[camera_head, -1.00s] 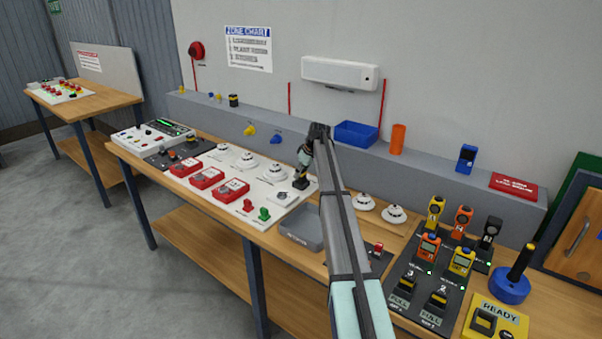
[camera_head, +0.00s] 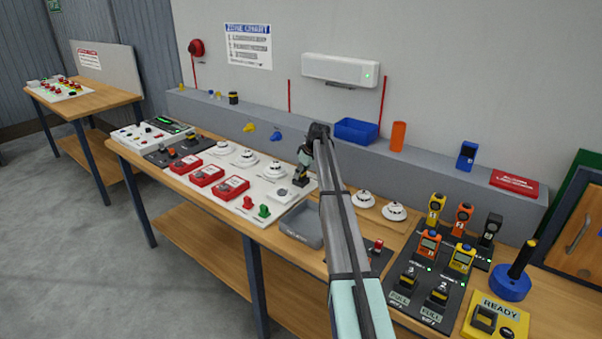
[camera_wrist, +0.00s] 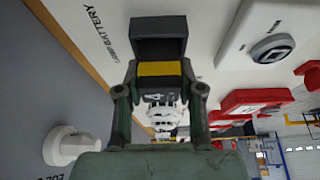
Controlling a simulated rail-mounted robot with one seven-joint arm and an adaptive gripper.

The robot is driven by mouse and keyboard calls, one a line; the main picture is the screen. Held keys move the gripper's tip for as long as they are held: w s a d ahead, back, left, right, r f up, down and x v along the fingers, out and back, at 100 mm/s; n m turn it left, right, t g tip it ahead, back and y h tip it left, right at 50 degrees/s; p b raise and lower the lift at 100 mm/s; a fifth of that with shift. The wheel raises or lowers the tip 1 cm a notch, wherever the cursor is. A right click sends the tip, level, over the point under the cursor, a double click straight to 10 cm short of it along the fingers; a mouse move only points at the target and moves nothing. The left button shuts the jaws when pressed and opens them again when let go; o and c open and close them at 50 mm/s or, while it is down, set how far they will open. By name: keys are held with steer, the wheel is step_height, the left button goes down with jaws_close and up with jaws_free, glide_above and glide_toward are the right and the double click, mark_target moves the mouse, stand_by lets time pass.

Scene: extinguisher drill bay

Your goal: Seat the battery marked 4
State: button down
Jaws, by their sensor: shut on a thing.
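My gripper (camera_wrist: 160,100) is shut on a dark battery (camera_wrist: 158,69) with a yellow band and a white 4 on its side. In the wrist view the battery's far end meets the mouth of a black open-sided holder (camera_wrist: 160,28) on a white panel printed LAMP BATTERY (camera_wrist: 101,28). I cannot tell how deep the battery sits in the holder. In the head view my gripper (camera_head: 304,168) points down over the right end of the white panel (camera_head: 240,203). The battery and holder are small and dark there.
Red call points (camera_head: 231,187) and white detectors (camera_head: 274,170) stand left of the gripper. A grey tray (camera_head: 299,228) lies just in front on the bench. A charging board (camera_head: 425,305) with batteries and handsets is at the right. A grey ledge (camera_head: 275,127) runs behind.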

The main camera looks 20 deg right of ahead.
steer(key=shift+c, duration=1.6)
jaws_free()
steer(key=shift+f, duration=0.1)
steer(key=shift+r+p, duration=1.05)
steer(key=shift+r, duration=2.5)
